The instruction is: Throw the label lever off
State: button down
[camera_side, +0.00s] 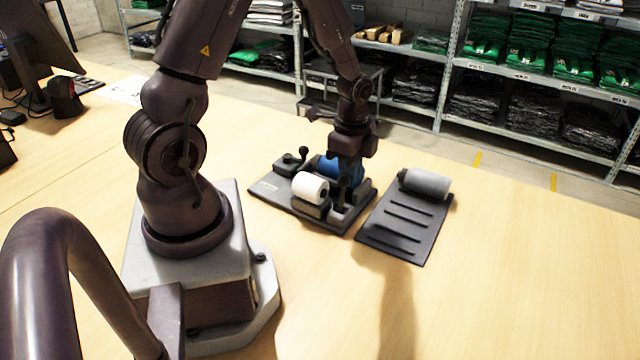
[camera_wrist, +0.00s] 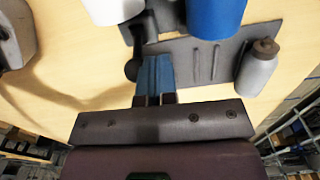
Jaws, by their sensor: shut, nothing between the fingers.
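A dark lever with a round knob (camera_wrist: 132,70) shows in the wrist view, rising from a dark block below the white roll (camera_wrist: 115,8). My gripper (camera_wrist: 155,60) is shut and empty, its fingers just right of that knob; I cannot tell whether they touch it. In the side view my gripper (camera_side: 344,204) points down at the right part of the dark base plate (camera_side: 268,188), beside the white roll (camera_side: 310,187). It partly hides the lever there. A second ball-topped lever (camera_side: 303,150) stands at the plate's back left. Which one is the label lever is unclear.
A blue roll (camera_side: 326,166) lies behind the white roll. A slotted dark plate (camera_side: 408,222) with a grey cylinder (camera_side: 425,184) lies to the right. The wooden table (camera_side: 520,280) is clear in front and at right. Shelves with folded garments (camera_side: 505,85) stand behind.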

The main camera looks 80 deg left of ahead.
dwell(0.3)
jog(key=shift+s+d, duration=0.45)
jog(key=shift+s, duration=0.05)
jog(key=shift+s+d, duration=0.35)
notch_tip(320, 180, up, 7)
jog(key=w+a, duration=0.1)
jog(key=shift+w+a, duration=0.2)
jog(key=shift+w, duration=0.05)
dwell(0.6)
